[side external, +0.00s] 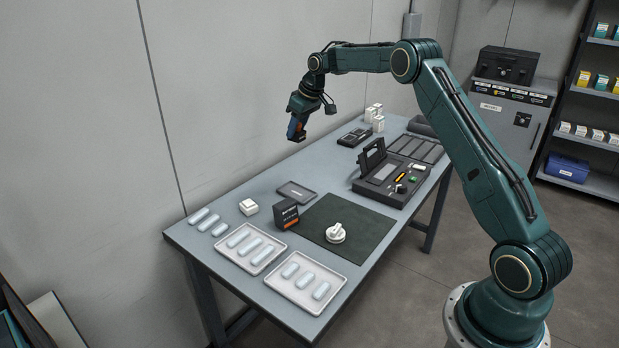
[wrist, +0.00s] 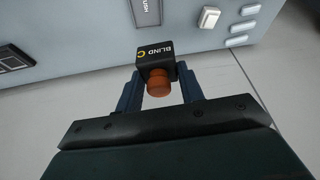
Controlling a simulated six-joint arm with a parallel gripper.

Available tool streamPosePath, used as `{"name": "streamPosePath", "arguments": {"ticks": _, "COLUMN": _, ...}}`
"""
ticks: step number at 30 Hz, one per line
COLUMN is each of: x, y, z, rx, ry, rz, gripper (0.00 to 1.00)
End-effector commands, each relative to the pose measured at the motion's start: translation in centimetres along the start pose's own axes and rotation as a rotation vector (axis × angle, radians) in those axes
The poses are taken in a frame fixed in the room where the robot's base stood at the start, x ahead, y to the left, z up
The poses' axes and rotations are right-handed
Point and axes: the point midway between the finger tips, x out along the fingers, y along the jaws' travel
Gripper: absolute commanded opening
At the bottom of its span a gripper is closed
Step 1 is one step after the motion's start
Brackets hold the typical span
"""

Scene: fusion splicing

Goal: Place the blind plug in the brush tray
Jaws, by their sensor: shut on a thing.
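The blind plug (wrist: 154,66) is a black block with "BLIND C" lettering and an orange round end, between the two dark blue fingers of my gripper (wrist: 160,90) in the wrist view. My gripper (side external: 296,131) is shut on it and holds it high in the air over the back side of the table in the side view, where the plug is small. The brush tray (side external: 297,191) is a shallow dark rectangle lying flat on the table, empty as far as I can see. Part of it, with lettering ending in "USH", shows at the top of the wrist view (wrist: 146,12).
By the tray are a white box (side external: 249,206) and a black box (side external: 286,214). A dark mat (side external: 350,215) holds a white knob-like part (side external: 335,233). Light trays (side external: 241,260) with capsule-like pieces lie in front. An open black case (side external: 391,181) stands to the right.

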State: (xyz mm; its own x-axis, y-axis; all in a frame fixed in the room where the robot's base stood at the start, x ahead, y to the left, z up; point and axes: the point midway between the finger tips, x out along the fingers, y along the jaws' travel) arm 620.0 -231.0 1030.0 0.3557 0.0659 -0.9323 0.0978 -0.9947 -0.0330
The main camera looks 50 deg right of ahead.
Motion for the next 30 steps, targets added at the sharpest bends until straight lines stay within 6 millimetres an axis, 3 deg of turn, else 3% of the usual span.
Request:
{"name": "streamPosePath", "arguments": {"ticks": 9, "x": 0.5, "y": 0.7, "z": -1.3, "rx": 0.051, "ry": -0.022, "rz": 0.102, "gripper": 0.02}}
{"name": "streamPosePath", "arguments": {"ticks": 20, "x": 0.7, "y": 0.9, "z": -1.4, "rx": 0.064, "ry": -0.027, "rz": 0.123, "gripper": 0.02}}
{"name": "streamPosePath", "arguments": {"ticks": 26, "x": 2.4, "y": 0.9, "z": -0.7, "rx": 0.064, "ry": -0.029, "rz": 0.121, "gripper": 0.02}}
{"name": "streamPosePath", "arguments": {"ticks": 30, "x": 4.7, "y": 1.0, "z": 0.2, "rx": 0.064, "ry": -0.030, "rz": 0.121, "gripper": 0.02}}
